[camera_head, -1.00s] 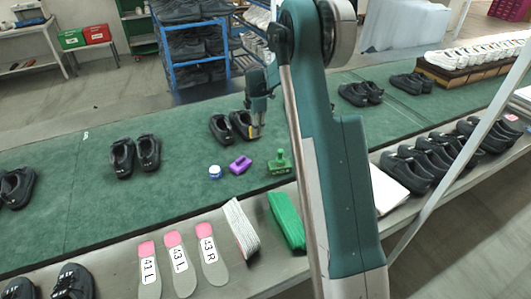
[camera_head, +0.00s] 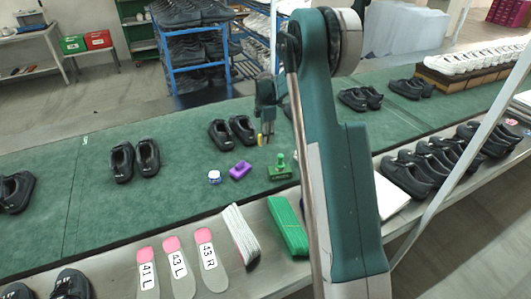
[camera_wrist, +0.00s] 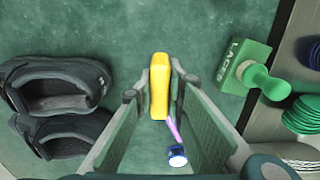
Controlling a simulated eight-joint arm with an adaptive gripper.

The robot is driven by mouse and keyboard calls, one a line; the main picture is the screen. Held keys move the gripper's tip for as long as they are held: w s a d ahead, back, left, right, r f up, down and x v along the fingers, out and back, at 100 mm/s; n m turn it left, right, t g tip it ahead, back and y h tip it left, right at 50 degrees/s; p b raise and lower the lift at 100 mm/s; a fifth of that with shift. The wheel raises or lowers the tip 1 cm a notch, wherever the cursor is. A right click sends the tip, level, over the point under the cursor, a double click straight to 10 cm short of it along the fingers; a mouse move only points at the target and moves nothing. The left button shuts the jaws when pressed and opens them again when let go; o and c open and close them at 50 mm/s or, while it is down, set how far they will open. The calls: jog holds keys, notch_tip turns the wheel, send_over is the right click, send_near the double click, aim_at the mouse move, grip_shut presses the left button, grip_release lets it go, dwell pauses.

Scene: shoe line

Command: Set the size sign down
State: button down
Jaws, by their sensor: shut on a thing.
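My gripper (camera_head: 265,139) is over the green belt (camera_head: 190,190), just right of a pair of black shoes (camera_head: 232,131). In the wrist view my gripper (camera_wrist: 160,88) is shut on an upright yellow block (camera_wrist: 159,70). The block, which also shows small in the head view (camera_head: 260,139), is the only thing held. It shows no writing, so I cannot read it as the size sign. I cannot tell whether its lower end touches the belt.
Insoles (camera_head: 174,262) with size labels lie along the front ledge.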

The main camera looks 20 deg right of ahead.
aim_at(265, 156)
jog(key=shift+f, duration=1.9)
jog(key=shift+f+b, duration=0.6)
jog(key=shift+f, duration=1.3)
jog(key=shift+f, duration=0.15)
jog(key=c, duration=2.4)
grip_release()
jog(key=shift+o, duration=0.2)
notch_tip(265, 156, up, 12)
jog(key=shift+r+p, duration=0.2)
jog(key=shift+p, duration=0.7)
